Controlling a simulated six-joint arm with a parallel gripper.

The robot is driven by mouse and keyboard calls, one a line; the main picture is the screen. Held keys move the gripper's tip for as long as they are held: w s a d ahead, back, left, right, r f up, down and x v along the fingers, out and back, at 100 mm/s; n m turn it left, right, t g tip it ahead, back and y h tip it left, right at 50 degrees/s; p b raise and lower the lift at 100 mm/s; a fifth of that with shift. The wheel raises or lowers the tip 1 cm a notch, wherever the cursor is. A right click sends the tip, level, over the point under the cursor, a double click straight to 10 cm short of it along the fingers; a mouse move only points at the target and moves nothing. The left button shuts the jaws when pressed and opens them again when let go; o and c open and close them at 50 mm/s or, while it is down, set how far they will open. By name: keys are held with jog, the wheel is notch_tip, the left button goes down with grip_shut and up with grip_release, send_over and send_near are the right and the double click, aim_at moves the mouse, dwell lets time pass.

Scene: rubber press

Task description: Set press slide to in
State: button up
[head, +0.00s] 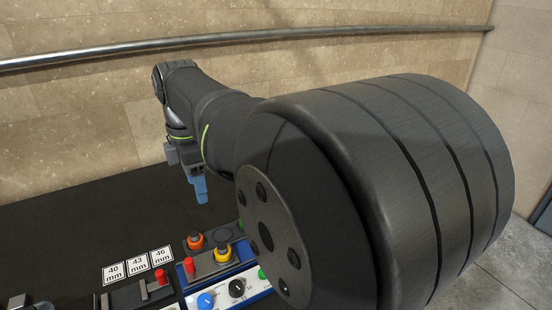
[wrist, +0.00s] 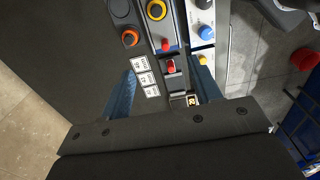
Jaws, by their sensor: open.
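Two red-knobbed sliders show on the control panels, and I cannot tell which is the press slide. One red knob (head: 160,276) sits on a dark slider block beside the size labels; it shows in the wrist view (wrist: 171,67) between my fingers' lines. My gripper (head: 199,190) has blue fingers and hangs above and behind the panels in the head view. In the wrist view its fingers (wrist: 165,90) are wide apart with nothing held.
Labels (head: 137,265) reading 40, 43 and 46 mm lie on the dark table. An orange button (head: 195,241), a yellow button (head: 223,253), a blue dial (head: 205,301) and a black dial (head: 237,288) crowd the panels. The dark table (head: 70,225) is clear at left. A pipe (head: 130,47) crosses the wall.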

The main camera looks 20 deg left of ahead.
jog(key=shift+s+a+f, duration=0.1)
jog(key=shift+a+f, duration=0.05)
jog(key=shift+f, duration=0.05)
jog(key=shift+c, duration=1.3)
jog(key=n, duration=0.7)
send_over(189, 260)
notch_tip(189, 260, down, 5)
notch_tip(189, 260, down, 18)
jog(key=shift+r, duration=0.2)
grip_shut()
